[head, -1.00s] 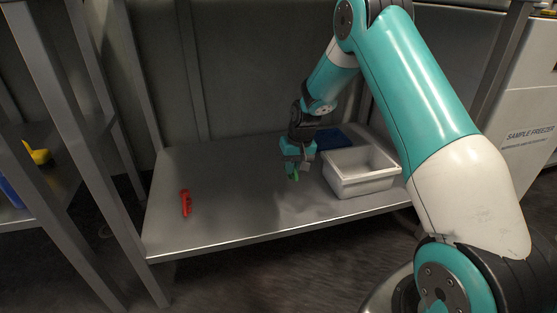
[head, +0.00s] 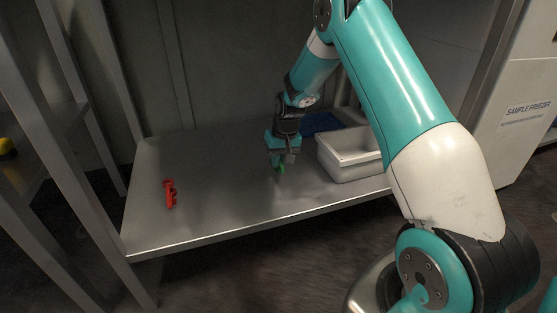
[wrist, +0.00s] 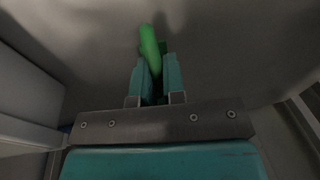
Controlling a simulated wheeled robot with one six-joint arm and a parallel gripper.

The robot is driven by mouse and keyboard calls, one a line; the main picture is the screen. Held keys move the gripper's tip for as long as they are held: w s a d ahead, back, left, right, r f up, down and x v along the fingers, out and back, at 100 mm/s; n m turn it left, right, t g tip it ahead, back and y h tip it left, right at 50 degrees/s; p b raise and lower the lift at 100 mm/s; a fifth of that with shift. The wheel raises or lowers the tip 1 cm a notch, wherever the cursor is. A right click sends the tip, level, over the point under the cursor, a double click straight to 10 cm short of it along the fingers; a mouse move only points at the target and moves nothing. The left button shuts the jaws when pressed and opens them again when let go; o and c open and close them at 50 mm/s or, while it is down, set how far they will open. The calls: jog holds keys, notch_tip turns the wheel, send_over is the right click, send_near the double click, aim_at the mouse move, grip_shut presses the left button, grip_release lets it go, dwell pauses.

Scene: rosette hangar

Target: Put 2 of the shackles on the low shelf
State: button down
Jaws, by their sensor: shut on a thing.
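My gripper (head: 281,161) points down over the low metal shelf (head: 225,200), left of a white bin. It is shut on a small green thing (head: 280,169), which also shows between the fingers in the wrist view (wrist: 149,42). The green thing may be a shackle, but its full shape is partly hidden by the fingers. I cannot tell whether it touches the shelf. A red thing (head: 169,193), whose kind is too small to be sure of, lies on the left part of the shelf.
The white bin (head: 348,170) stands on the shelf's right part, partly behind my arm. A dark blue flat thing (head: 318,123) lies behind it. Shelf posts (head: 75,150) rise at the left. A sample freezer (head: 525,110) stands at the right. The shelf's middle is clear.

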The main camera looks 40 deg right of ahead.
jog(key=shift+f, duration=0.5)
jog(key=shift+f+b, duration=0.35)
jog(key=shift+f, duration=0.3)
jog(key=c, duration=1.1)
grip_release()
notch_tip(320, 180, up, 12)
jog(key=s+d+p, duration=0.1)
jog(key=p, duration=0.7)
jog(key=shift+s, duration=0.3)
jog(key=shift+d+f, duration=0.1)
